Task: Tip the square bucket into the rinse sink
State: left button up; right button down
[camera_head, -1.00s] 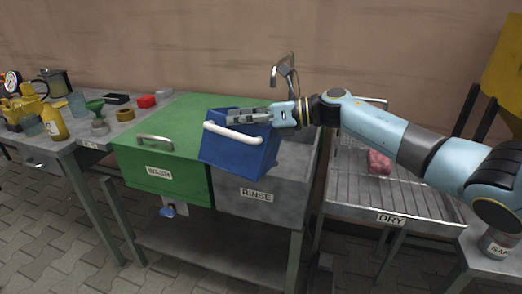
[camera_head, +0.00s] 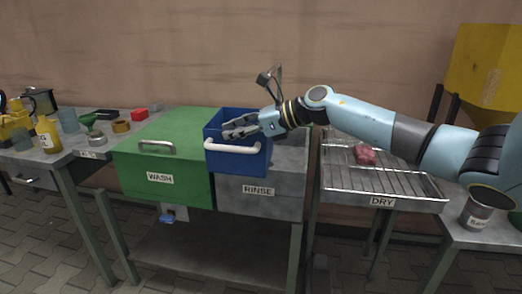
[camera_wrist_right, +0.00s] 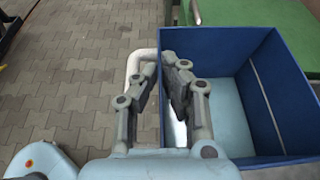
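The square bucket (camera_head: 238,162) is blue with a white handle on its front side. In the head view it is upright over the left part of the grey rinse sink (camera_head: 290,182); I cannot tell whether it touches the sink. My right gripper (camera_head: 228,130) reaches in from the right at the bucket's rim. In the right wrist view its fingers (camera_wrist_right: 160,75) are on either side of the handle-side wall of the bucket (camera_wrist_right: 292,105), shut on it. A pale blue surface shows inside; I cannot tell whether it is liquid. My left gripper is out of view.
The green-covered wash sink (camera_head: 160,150) is directly left. The wire dry rack (camera_head: 400,185) with a reddish block (camera_head: 366,154) is to the right. A table with bottles and a funnel (camera_head: 88,120) is far left.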

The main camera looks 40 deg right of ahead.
jog(key=shift+a+r, duration=0.1)
notch_tip(320, 180, up, 5)
jog(key=p, duration=0.3)
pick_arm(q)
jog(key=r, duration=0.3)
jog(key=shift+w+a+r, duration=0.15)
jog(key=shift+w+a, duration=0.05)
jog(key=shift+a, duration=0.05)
